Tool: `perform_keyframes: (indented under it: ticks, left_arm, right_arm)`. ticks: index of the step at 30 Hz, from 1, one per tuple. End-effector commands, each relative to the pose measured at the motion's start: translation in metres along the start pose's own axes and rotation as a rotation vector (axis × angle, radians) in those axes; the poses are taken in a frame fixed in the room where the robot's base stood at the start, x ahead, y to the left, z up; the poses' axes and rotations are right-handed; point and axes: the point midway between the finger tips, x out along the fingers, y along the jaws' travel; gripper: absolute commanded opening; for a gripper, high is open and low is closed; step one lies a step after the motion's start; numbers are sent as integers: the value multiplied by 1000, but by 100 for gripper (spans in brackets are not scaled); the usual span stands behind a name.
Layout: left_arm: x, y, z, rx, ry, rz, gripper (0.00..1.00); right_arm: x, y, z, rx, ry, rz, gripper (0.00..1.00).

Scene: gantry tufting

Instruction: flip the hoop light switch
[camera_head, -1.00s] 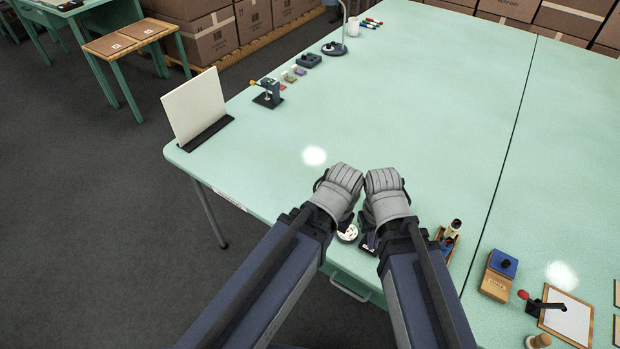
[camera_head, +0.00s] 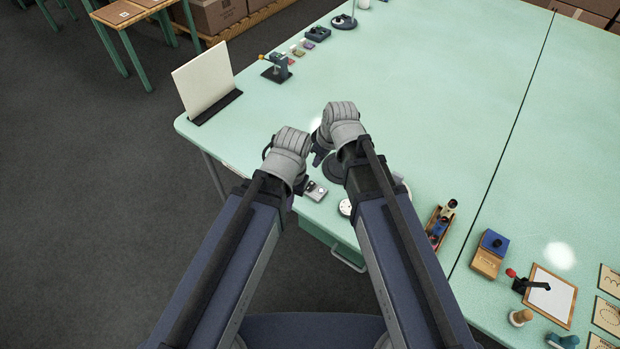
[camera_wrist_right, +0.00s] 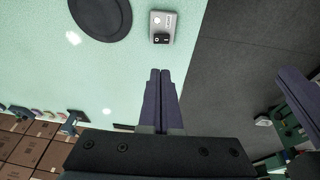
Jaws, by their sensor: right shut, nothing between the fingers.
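The switch box is a small pale grey box (camera_head: 315,190) near the table's front edge, between my two arms. In the right wrist view, the box (camera_wrist_right: 163,27) shows a black rocker switch (camera_wrist_right: 161,38) at its lower end. My right gripper (camera_wrist_right: 160,72) is shut and empty, its tips pointing towards the box with a gap between in the picture. In the head view, the right gripper (camera_head: 320,150) is partly hidden by its wrist. My left gripper (camera_head: 299,187) is mostly hidden behind its wrist, left of the box; its jaws cannot be made out.
A dark round disc (camera_head: 338,168) lies beside the box, partly behind my right arm. A white panel (camera_head: 203,80) stands at the table's left corner. A wooden tray (camera_head: 440,228) and blue-topped box (camera_head: 493,243) lie to the right. The middle of the table is clear.

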Motion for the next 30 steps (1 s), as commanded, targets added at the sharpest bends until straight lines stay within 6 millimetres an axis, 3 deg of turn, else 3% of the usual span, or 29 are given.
perform_keyframes:
  ticks: [11, 30]
  left_arm:
    - [17, 2, -1, 0, 0, 0, 0]
    - [102, 10, -6, -1, 0, 0, 0]
  right_arm:
    - [18, 0, 1, 1, -1, 0, 0]
    - [107, 0, 2, 0, -2, 0, 0]
